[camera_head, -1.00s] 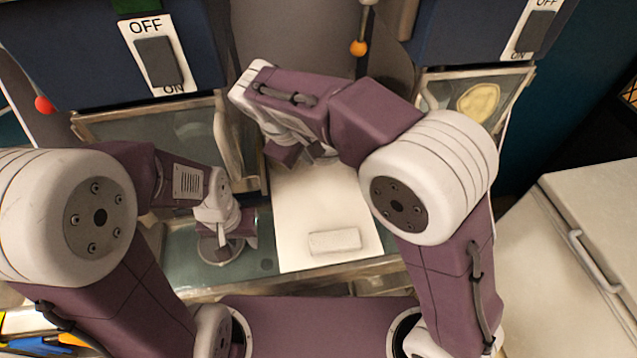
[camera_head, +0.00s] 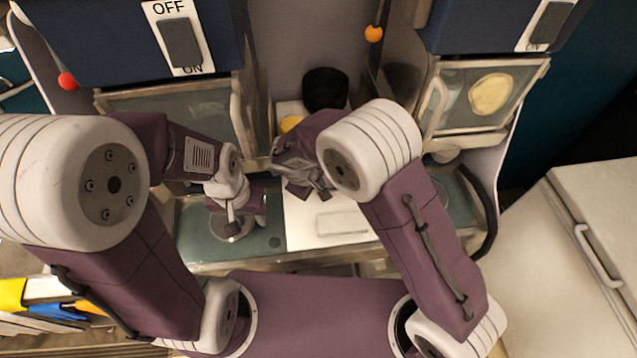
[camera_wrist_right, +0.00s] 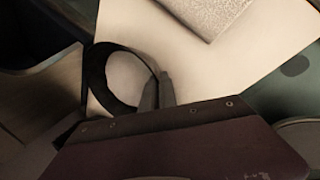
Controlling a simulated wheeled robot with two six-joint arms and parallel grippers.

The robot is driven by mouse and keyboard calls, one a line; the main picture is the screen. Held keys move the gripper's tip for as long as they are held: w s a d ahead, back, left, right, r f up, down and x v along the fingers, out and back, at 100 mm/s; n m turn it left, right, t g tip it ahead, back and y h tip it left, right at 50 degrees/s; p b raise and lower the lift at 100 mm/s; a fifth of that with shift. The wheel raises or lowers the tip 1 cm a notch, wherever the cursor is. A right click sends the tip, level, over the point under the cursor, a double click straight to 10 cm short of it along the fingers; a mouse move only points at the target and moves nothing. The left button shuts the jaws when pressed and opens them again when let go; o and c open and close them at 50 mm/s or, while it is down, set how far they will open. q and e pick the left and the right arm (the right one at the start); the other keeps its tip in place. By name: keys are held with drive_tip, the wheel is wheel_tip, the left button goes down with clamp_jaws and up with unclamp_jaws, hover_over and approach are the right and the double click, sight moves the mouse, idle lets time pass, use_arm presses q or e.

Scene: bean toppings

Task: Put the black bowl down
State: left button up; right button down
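In the right wrist view a dark round rim, the black bowl (camera_wrist_right: 92,75), lies over the cream board, with a pale inside. My right gripper (camera_wrist_right: 158,92) has its two fingers close together at the bowl's rim and seems shut on it. In the head view my right gripper (camera_head: 311,190) is over the board; the bowl is not clearly seen there. My left gripper (camera_head: 234,215) hangs over the green counter at the left, above a small round thing (camera_head: 231,237); its finger gap is unclear.
A cream board (camera_head: 300,225) bears a pale flat block (camera_head: 342,223). A black cylindrical container (camera_head: 325,88) and a yellow item (camera_head: 291,123) are at the back. Glass-fronted machines with handles (camera_head: 437,108) flank the middle. The green counter (camera_head: 196,240) has bare room at left.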

drive_tip(key=shift+w+f, duration=0.1)
drive_tip(key=shift+s+f+b, duration=0.1)
drive_tip(key=shift+s+b, duration=0.1)
drive_tip(key=shift+b, duration=0.1)
drive_tip(key=c, duration=1.7)
unclamp_jaws()
drive_tip(key=shift+w, duration=0.1)
drive_tip(key=shift+r+p, duration=0.25)
drive_tip(key=shift+p, duration=0.1)
drive_tip(key=b+v, duration=0.1)
drive_tip(key=v, duration=1.1)
